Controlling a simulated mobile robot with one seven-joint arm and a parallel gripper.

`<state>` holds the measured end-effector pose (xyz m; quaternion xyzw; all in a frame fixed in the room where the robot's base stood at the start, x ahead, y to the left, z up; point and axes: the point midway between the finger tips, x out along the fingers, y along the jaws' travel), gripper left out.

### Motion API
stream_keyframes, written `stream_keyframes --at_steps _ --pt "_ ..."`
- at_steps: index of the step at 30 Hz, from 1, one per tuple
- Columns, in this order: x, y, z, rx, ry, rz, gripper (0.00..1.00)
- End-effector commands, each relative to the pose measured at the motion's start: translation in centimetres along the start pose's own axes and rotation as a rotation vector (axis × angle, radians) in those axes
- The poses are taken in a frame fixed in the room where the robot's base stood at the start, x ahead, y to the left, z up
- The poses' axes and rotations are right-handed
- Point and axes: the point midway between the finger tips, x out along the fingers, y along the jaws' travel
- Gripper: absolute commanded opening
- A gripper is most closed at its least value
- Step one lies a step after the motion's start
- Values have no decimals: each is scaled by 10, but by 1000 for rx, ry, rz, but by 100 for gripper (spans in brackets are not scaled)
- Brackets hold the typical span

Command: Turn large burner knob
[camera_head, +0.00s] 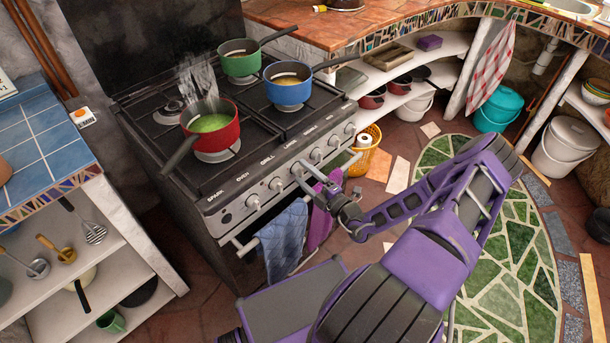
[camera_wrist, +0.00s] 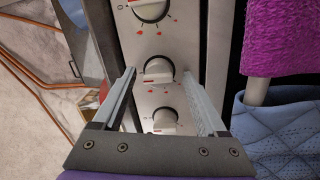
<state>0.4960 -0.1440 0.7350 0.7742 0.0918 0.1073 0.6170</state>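The stove (camera_head: 265,165) has a row of grey knobs along its front panel. The knob near my fingertips (camera_head: 297,168) appears to be under the "large" label, though the small lettering is hard to read. My gripper (camera_head: 308,178) is in front of the panel. In the wrist view, my gripper (camera_wrist: 162,75) is open, with one finger on each side. A round knob (camera_wrist: 158,70) shows between the fingertips, with no clear contact. Another knob (camera_wrist: 165,120) lies lower between the fingers, and a third knob (camera_wrist: 150,9) is beyond them at the top.
A blue quilted cloth (camera_head: 283,240) and a pink cloth (camera_head: 320,215) hang from the front rail below the knobs. A steaming red pot (camera_head: 222,132), a green pot (camera_head: 239,66) and a blue pot (camera_head: 288,92) stand on the stove. Shelves stand at left.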

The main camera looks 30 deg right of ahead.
Motion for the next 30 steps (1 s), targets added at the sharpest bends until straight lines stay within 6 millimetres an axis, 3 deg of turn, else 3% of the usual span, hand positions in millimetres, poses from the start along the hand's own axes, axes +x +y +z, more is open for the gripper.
stream_keyframes --at_steps 5,10,24,30 --pt "-1 1 0 -1 1 1 75" --pt "-20 1 1 -2 -2 1 75" --pt "-131 0 1 -1 -4 0 75" --pt "-162 0 0 0 -1 1 75"
